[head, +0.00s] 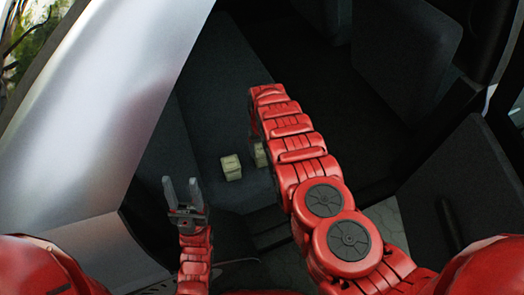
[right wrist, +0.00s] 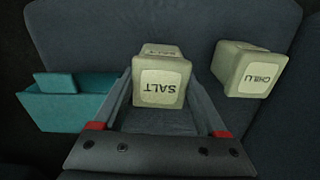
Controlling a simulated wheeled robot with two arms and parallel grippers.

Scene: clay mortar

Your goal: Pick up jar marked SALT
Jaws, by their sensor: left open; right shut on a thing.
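The pale, blocky jar marked SALT (right wrist: 160,88) sits between the fingers of my right gripper (right wrist: 161,78) in the right wrist view. Its label reads upside down there. The gripper is shut on it, one finger along each side. I cannot tell whether the jar is clear of the seat. In the head view a pale jar (head: 260,155), likely this one, is partly hidden by my right arm, and the right gripper is hidden too. My left gripper (head: 182,184) is open and empty, fingers pointing up, to the left of the jars.
A similar jar marked CHILLI (right wrist: 247,70) stands apart, right of the salt jar in the right wrist view. A teal open box (right wrist: 62,108) is at the left. They are on a dark seat (head: 205,115). A silver car panel (head: 110,100) borders the left.

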